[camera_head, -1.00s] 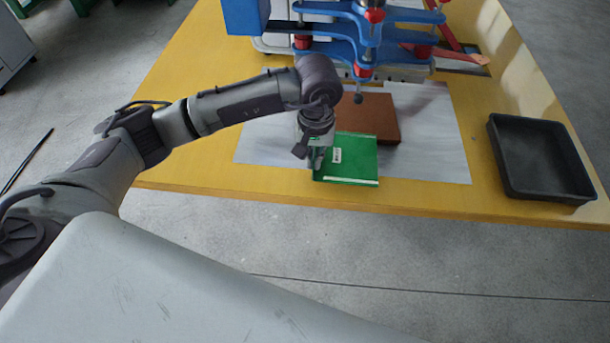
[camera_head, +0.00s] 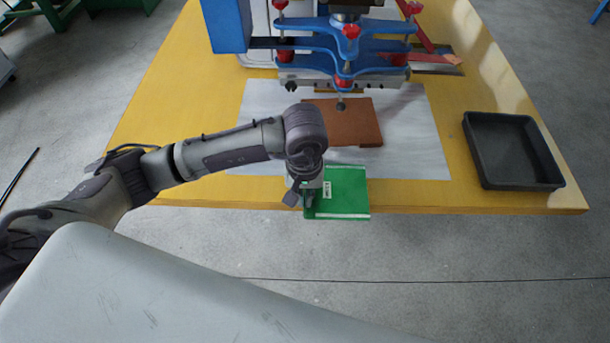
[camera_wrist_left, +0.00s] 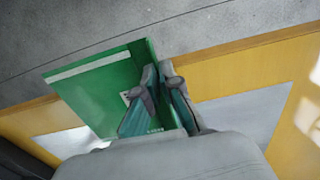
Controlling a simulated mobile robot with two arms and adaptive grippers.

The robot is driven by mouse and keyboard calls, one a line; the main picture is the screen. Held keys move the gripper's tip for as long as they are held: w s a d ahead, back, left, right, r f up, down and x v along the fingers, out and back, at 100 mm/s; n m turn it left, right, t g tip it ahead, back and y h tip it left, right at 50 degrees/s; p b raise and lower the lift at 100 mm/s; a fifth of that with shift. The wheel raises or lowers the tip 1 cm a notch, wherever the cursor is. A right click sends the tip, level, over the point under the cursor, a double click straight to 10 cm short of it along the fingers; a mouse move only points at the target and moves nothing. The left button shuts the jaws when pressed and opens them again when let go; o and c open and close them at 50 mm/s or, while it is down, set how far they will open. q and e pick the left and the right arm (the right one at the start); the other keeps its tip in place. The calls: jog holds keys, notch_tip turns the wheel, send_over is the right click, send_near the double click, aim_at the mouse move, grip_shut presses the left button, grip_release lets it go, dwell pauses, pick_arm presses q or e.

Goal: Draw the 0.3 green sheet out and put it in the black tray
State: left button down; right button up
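The green sheet (camera_head: 345,192) is at the table's front edge and sticks out past it. A small white label and a pale strip show on it. My left gripper (camera_head: 308,198) is at the sheet's left side. In the left wrist view the green sheet (camera_wrist_left: 105,85) runs between the fingers of my left gripper (camera_wrist_left: 165,90), which look closed on its edge. The black tray (camera_head: 512,150) stands at the right of the table and looks empty. My right gripper is not in view.
A brown block (camera_head: 345,122) lies on a white sheet (camera_head: 420,150) behind the green sheet. A blue and red press (camera_head: 345,50) stands over the back of the table. The yellow table (camera_head: 455,190) is clear between the white sheet and the tray.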

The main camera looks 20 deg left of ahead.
pick_arm(q)
jog(key=s+d, duration=0.2)
jog(key=s, duration=0.7)
jog(key=shift+d, duration=0.25)
jog(key=shift+w, duration=0.1)
dwell(0.3)
